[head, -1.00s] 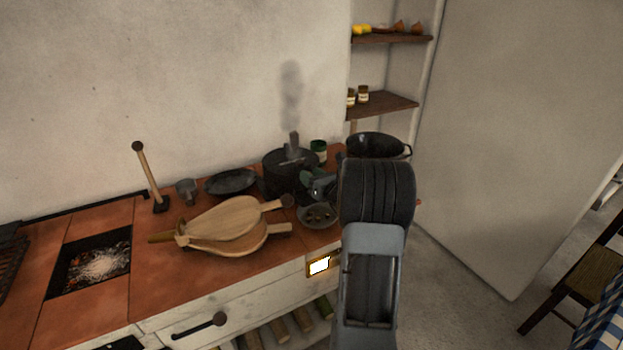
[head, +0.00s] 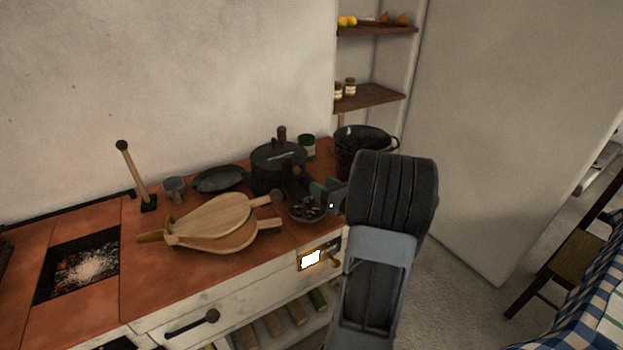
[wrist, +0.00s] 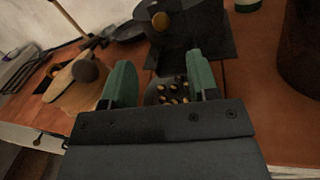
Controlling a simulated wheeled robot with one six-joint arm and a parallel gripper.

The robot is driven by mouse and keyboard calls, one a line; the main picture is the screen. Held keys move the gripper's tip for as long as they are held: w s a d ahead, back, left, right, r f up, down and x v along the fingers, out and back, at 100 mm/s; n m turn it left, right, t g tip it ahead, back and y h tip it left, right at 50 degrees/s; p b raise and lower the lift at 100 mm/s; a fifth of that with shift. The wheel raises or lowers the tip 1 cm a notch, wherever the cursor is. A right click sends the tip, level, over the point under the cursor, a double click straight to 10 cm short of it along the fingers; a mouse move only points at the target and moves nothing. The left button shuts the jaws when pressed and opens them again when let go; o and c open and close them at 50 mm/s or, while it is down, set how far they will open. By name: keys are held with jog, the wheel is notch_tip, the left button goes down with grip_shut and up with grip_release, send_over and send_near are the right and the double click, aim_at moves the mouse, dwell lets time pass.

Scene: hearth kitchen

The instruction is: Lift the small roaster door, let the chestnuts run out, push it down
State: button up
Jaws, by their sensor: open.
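The roaster (head: 279,168) is a dark round pot with a wooden knob on top, standing at the back right of the counter. A small round wooden knob (wrist: 160,21) shows on its front in the wrist view; whether the door there is up or down I cannot tell. A dark bowl (head: 305,219) holding several chestnuts (head: 306,206) stands in front of the roaster. My gripper (wrist: 160,64), with green fingers, is open and empty. It is in front of the roaster and above the bowl, apart from the knob. The chestnuts show between its fingers in the wrist view.
Wooden bellows (head: 215,225) lie left of the bowl. A dark pan (head: 219,179), a grey mug (head: 174,188) and a green jar (head: 307,146) stand along the back. A black bucket-like pot (head: 362,145) is at the right. A glowing fire pit (head: 85,265) is at the left.

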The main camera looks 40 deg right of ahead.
jog(key=shift+s, duration=1.65)
jog(key=s+a+f+n+g+y+p, duration=0.1)
jog(key=s+a+n+g+y+p, duration=0.25)
jog(key=a+n+g, duration=0.5)
jog(key=s+a+n+g+y+p, duration=0.2)
jog(key=s+a+n+g, duration=0.25)
jog(key=a+n, duration=0.65)
jog(key=s+a+r+n+h+p, duration=0.1)
jog(key=a+r+n+h+p, duration=0.2)
jog(key=r+n, duration=0.5)
jog(key=s+a+r+n+g+h+p, duration=0.1)
jog(key=a+r+n+h+p, duration=0.2)
jog(key=a+r+n+p, duration=0.2)
notch_tip(320, 180, up, 4)
jog(key=n+p, duration=0.2)
jog(key=n, duration=0.3)
jog(key=shift+s+a+r+p, duration=0.15)
jog(key=shift+a+r+p, duration=0.1)
jog(key=shift+p, duration=0.1)
